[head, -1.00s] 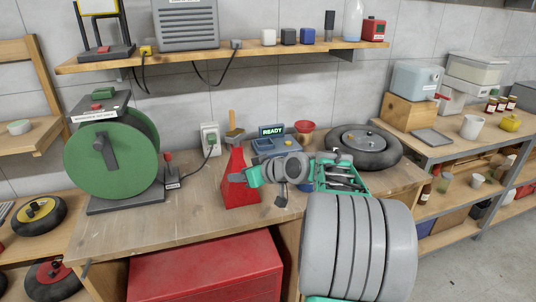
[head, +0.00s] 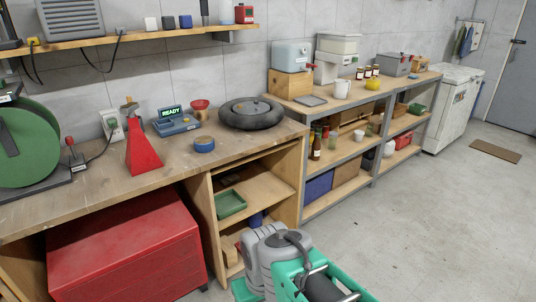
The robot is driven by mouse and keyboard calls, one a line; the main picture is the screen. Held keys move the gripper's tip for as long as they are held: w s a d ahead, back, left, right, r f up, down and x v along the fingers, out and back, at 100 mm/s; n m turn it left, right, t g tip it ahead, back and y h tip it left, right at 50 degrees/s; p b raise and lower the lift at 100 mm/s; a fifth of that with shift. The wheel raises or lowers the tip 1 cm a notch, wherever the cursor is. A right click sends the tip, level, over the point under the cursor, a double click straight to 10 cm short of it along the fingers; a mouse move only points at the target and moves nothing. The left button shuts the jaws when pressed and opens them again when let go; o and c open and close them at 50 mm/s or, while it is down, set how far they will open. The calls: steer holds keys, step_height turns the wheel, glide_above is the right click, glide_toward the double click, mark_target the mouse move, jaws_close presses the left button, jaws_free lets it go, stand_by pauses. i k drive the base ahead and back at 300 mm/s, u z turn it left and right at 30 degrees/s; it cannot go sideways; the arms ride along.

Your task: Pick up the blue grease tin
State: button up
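A short round blue tin (head: 204,145) sits upright on the wooden workbench (head: 110,190) near its front edge. It is right of the red cone-shaped stand and in front of the blue device with the lit READY display. Nothing touches it. Grey and teal parts of my arm show low in the head view, in front of the bench and well below the tin. I cannot make out my gripper's fingers there.
A black wheel (head: 252,113) lies right of the tin, with a red cup (head: 200,108) behind. The red stand (head: 142,147) and READY device (head: 177,124) are left. A green tray (head: 230,204) lies on the shelf below. The bench front before the tin is clear.

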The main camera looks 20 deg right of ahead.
mark_target(203, 143)
steer(key=u, duration=0.95)
steer(key=i, duration=0.8)
steer(key=z, duration=0.65)
steer(key=i, duration=0.75)
steer(key=z, duration=0.3)
steer(key=k, duration=1.3)
steer(key=u, duration=0.2)
steer(key=i, duration=0.8)
steer(key=u, duration=0.15)
